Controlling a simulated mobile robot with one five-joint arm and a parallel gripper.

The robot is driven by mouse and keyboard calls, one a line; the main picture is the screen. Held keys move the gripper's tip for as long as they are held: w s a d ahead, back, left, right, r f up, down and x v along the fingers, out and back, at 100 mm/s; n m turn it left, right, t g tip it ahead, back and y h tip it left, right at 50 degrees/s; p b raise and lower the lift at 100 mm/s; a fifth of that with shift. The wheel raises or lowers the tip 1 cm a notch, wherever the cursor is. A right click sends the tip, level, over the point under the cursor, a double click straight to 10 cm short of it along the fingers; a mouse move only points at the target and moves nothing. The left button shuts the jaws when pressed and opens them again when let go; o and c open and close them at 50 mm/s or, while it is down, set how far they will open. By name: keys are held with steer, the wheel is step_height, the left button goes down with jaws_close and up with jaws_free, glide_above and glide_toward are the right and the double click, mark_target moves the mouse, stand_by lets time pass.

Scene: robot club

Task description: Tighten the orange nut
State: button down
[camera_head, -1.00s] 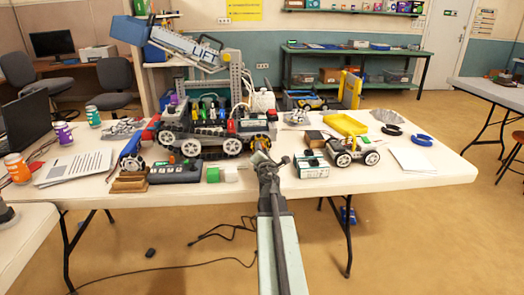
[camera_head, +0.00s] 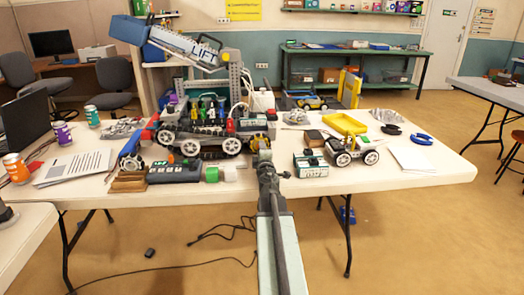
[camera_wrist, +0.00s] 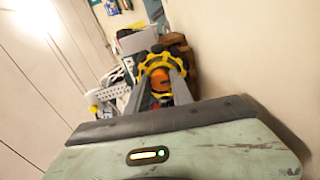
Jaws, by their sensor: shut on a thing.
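The orange nut (camera_wrist: 157,80) shows in the wrist view between the two grey fingers of my gripper (camera_wrist: 158,86), which is shut on it. A yellow toothed wheel (camera_wrist: 152,61) sits right behind the nut. In the head view my gripper (camera_head: 264,156) reaches over the front of the table to the right end of the large tracked robot model (camera_head: 205,125). There the nut is hidden behind my gripper, and only part of the yellow wheel (camera_head: 259,141) shows. I cannot tell how far the nut is turned.
A white table (camera_head: 440,168) carries the model. A small wheeled car (camera_head: 345,151) and a grey-green box (camera_head: 311,164) stand right of my gripper. A yellow tray (camera_head: 345,123) lies behind the car.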

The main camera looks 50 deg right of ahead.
steer(key=shift+s+m, duration=0.1)
steer(key=shift+m, duration=0.5)
steer(key=c, duration=1.1)
jaws_free()
